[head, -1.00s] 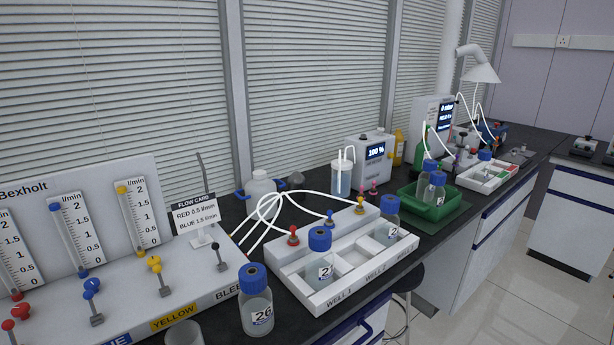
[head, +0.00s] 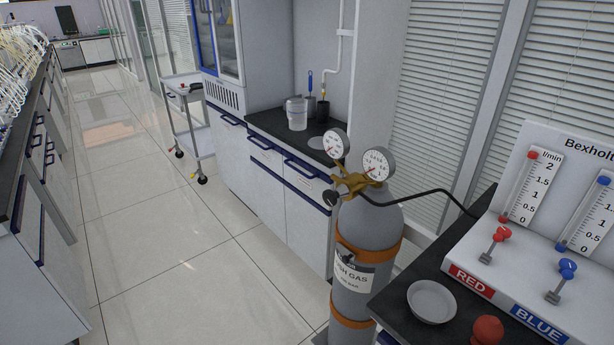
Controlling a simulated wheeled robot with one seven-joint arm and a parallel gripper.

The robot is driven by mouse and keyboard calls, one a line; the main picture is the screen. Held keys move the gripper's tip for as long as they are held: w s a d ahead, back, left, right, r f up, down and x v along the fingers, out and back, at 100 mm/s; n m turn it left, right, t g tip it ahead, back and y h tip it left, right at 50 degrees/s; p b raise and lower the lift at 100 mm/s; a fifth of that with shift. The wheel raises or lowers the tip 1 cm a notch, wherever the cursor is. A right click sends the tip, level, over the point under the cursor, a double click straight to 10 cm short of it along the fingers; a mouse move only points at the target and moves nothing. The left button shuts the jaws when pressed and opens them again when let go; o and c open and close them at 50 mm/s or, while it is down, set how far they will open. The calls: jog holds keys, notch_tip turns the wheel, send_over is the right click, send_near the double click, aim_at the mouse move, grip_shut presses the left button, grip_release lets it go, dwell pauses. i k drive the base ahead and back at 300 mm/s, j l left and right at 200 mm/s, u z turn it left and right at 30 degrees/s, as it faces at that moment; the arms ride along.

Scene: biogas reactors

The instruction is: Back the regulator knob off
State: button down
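The regulator (head: 352,184) is a brass body on top of a grey gas cylinder (head: 368,240), right of the picture's middle. It carries two round white dial gauges, a left one (head: 335,144) and a right one (head: 377,165). A dark round knob (head: 331,198) sticks out at the regulator's lower left side. The needle readings are too small to tell. My gripper is not in view.
Orange straps hold the cylinder. A black hose (head: 430,193) runs right to the flow panel (head: 545,245) on the dark bench. A white dish (head: 432,301) and a red round top (head: 487,330) are near the bench edge. Open tiled floor (head: 170,260) lies left; a trolley (head: 190,120) stands farther back.

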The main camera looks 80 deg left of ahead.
aim_at(329, 198)
jog(key=u, duration=1.65)
jog(key=i+j+z, duration=0.6)
jog(key=j+z, duration=0.15)
jog(key=j, duration=0.1)
